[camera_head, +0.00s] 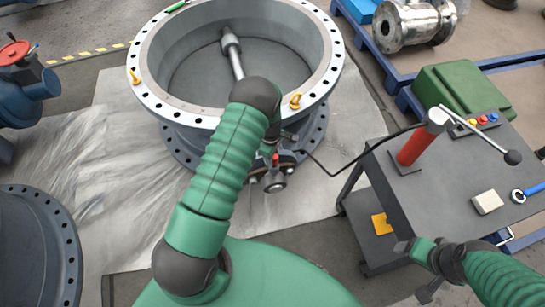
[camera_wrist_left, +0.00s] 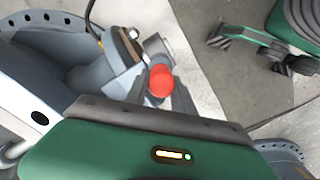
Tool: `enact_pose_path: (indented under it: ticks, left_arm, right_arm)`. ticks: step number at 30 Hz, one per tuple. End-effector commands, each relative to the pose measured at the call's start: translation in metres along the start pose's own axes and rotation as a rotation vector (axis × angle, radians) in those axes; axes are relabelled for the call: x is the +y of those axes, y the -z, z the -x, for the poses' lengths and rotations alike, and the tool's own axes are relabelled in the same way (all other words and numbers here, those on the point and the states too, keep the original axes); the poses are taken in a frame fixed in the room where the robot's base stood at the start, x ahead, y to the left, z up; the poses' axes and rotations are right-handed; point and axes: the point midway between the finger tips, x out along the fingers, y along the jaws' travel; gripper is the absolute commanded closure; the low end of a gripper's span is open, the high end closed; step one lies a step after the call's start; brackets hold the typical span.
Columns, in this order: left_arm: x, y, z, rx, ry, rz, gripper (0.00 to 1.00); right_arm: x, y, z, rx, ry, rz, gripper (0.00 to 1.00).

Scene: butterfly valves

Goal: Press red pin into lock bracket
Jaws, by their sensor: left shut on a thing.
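The red pin (camera_wrist_left: 161,82) shows as a round red head between the fingers of my left gripper (camera_wrist_left: 160,92) in the left wrist view. The gripper is shut on it. In the head view a bit of the red pin (camera_head: 276,160) shows just past my left arm, which hides much of the gripper. The lock bracket (camera_head: 274,180) is at the near side of the big valve, right by the pin. I cannot tell how deep the pin sits in it. My right gripper (camera_head: 418,268) is open and empty at the lower right, beside the cart.
The large flanged valve ring (camera_head: 335,60) stands in the middle. A dark cart (camera_head: 440,185) at right carries a red post with a lever, a pale block and a blue-ringed tool. A black cable (camera_head: 325,170) runs from cart to valve. Another flange (camera_head: 40,240) stands at lower left.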

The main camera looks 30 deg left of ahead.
Motion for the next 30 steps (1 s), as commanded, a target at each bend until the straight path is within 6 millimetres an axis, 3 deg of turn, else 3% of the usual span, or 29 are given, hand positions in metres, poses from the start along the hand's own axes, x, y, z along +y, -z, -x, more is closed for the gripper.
enact_pose_path:
  ticks: [25,26,30]
  left_arm:
    - [0.0,0.001,-0.027,0.0,0.0,0.0,1.0]
    - [0.0,0.001,-0.026,0.0,0.0,0.0,0.68]
    - [0.0,0.001,-0.025,0.0,0.0,0.0,0.49]
  right_arm:
    - [0.0,-0.004,-0.019,0.0,0.0,0.0,0.23]
    - [0.0,-0.004,-0.018,0.0,0.0,0.0,0.23]
    - [0.0,-0.004,-0.017,0.0,0.0,0.0,0.23]
